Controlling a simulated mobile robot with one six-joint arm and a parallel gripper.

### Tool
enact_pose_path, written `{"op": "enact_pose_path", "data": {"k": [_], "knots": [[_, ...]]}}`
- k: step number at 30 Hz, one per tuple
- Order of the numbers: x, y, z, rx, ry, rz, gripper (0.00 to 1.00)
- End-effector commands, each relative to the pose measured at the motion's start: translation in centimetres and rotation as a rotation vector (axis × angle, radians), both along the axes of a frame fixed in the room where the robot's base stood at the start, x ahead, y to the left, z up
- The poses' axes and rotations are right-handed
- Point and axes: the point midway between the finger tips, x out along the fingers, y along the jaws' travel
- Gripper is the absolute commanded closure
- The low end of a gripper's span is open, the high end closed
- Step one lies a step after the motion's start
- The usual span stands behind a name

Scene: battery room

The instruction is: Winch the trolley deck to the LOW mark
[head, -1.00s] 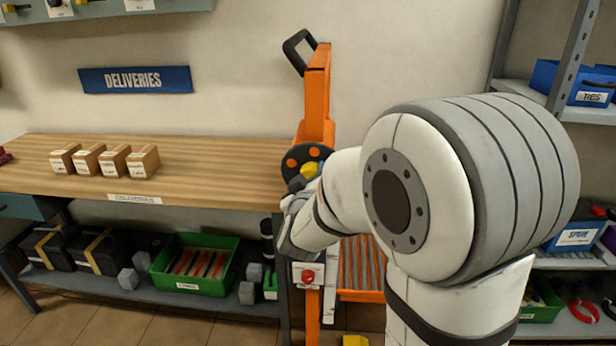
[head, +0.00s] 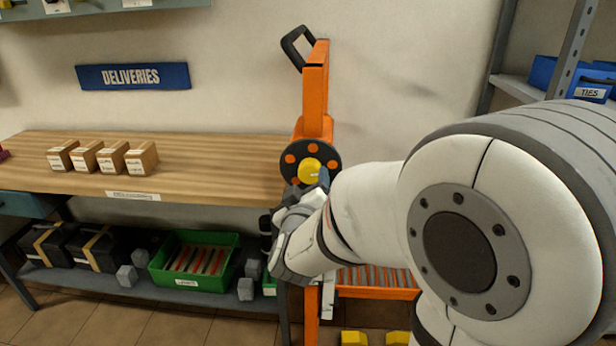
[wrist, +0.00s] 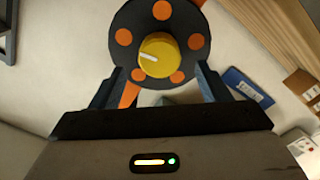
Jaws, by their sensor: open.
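The orange lift trolley (head: 316,90) stands upright against the wall, right of the bench. Its winch is a dark disc with orange spots (head: 291,160) and a yellow knob (head: 309,171) at the centre; the knob has a white pointer line. In the wrist view the yellow knob (wrist: 159,55) lies ahead, between the two finger directions. My gripper (wrist: 158,85) is open, its fingers either side just short of or around the knob; I cannot tell whether they touch it. The roller deck (head: 375,280) shows low behind my arm, partly hidden. The LOW mark is not visible.
A wooden bench (head: 220,165) with several small boxes (head: 140,158) is to the left. A green crate (head: 196,264) sits on its lower shelf. Yellow blocks (head: 354,338) are on the floor. A shelf rack with a blue bin (head: 545,72) stands right.

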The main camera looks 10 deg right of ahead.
Motion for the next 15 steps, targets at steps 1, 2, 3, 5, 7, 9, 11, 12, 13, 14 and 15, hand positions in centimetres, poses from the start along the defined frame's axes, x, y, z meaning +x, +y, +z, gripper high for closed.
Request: {"op": "enact_pose_path", "data": {"k": [1,2,3,5,7,9,11,12,13,14,15], "knots": [[-0.6,0.3,0.1,0.000,-0.001,0.003,0.30],[-0.9,0.4,0.1,0.000,-0.001,0.002,0.30],[-1.2,0.5,0.1,0.000,-0.002,0.001,0.30],[-1.5,0.6,0.1,0.000,-0.001,0.001,0.30],[-1.7,0.6,0.0,0.000,-0.001,0.001,0.30],[-1.7,0.6,0.0,0.000,-0.001,0.001,0.30],[-1.7,0.6,0.0,0.000,-0.001,0.001,0.30],[-1.7,0.6,0.0,0.000,-0.001,0.001,0.30],[-1.7,0.6,0.0,0.000,-0.001,0.001,0.30],[-1.7,0.6,0.0,0.000,-0.001,0.001,0.30],[-1.7,0.6,0.0,0.002,0.001,0.002,0.30]]}}
